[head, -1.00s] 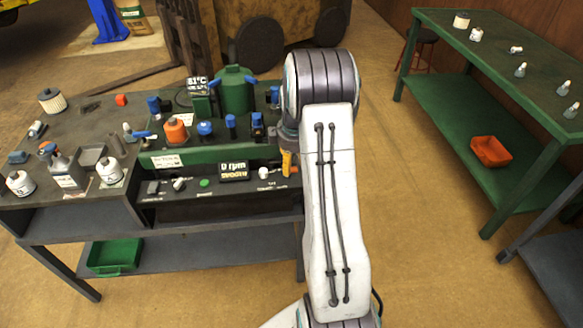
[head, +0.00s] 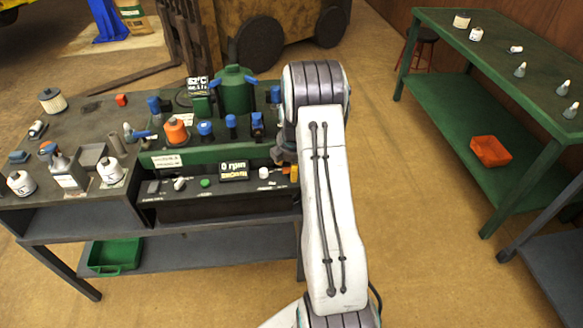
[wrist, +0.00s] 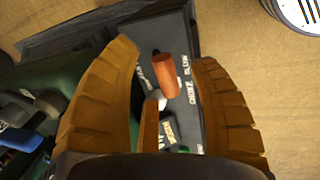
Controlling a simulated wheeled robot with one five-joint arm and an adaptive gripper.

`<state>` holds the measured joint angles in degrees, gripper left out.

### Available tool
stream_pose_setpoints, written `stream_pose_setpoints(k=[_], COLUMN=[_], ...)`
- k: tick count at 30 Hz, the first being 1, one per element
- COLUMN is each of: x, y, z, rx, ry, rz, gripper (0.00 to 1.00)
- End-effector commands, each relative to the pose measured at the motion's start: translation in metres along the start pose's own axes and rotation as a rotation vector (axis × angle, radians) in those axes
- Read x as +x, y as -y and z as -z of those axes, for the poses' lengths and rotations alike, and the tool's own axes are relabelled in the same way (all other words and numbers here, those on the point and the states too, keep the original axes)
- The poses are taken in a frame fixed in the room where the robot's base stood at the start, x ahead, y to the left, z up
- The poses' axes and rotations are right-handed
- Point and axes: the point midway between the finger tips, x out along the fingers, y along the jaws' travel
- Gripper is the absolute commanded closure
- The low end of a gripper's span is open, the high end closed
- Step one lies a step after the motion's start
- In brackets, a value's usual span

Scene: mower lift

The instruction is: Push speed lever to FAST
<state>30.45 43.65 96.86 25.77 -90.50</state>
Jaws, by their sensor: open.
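The speed lever's orange-red cylindrical grip (wrist: 166,77) shows in the wrist view above a dark panel strip with white lettering. The lettering to its right seems to read "CHOKE SLOW"; other lettering beside the grip is partly hidden. My gripper (wrist: 168,57) is open, with one ridged brown finger on each side of the grip and gaps visible between. In the head view my gripper is mostly hidden behind my arm, at the right end of the control panel (head: 218,183). Which way the lever leans cannot be told.
On the panel are a display (head: 233,171) reading 0 rpm, a green button (head: 205,183) and a white knob (head: 263,172).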

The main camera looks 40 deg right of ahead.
Motion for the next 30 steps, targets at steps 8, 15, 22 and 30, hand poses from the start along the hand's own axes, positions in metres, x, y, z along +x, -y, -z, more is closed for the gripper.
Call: stream_pose_setpoints(k=[8, 15, 22, 30], x=[0.016, 0.017, 0.017, 0.017], y=[0.0, 0.0, 0.0, 0.0], z=[0.0, 0.0, 0.0, 0.0], rx=[0.001, 0.001, 0.001, 0.001], ry=[0.0, 0.0, 0.0, 0.0], rz=[-0.001, -0.001, -0.001, -0.001], gripper=[0.45, 0.45, 0.56, 0.81])
